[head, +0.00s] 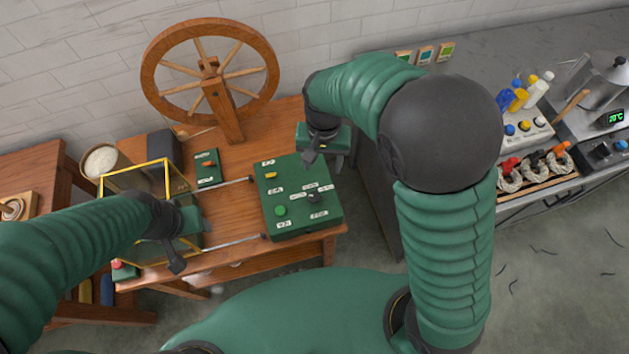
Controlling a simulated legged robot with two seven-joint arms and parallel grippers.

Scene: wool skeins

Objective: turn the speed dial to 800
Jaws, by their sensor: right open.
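A green control box (300,228) with small white labels sits on the right part of the wooden table. A dark round knob (312,197), which looks like the speed dial, is on its right half. The label figures and the dial's setting are too small to read. My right gripper (311,157) is open, above the box's far edge and apart from the dial. My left gripper (176,262) hangs by the table's front left, in front of a yellow-framed case; I cannot tell whether it is open.
The box also carries a yellow switch (271,175) and a green button (280,210). A small green switch box (206,168) lies to its left. A large wooden spinning wheel (210,70) stands behind. A grey counter (535,30) with bottles and skeins is at right.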

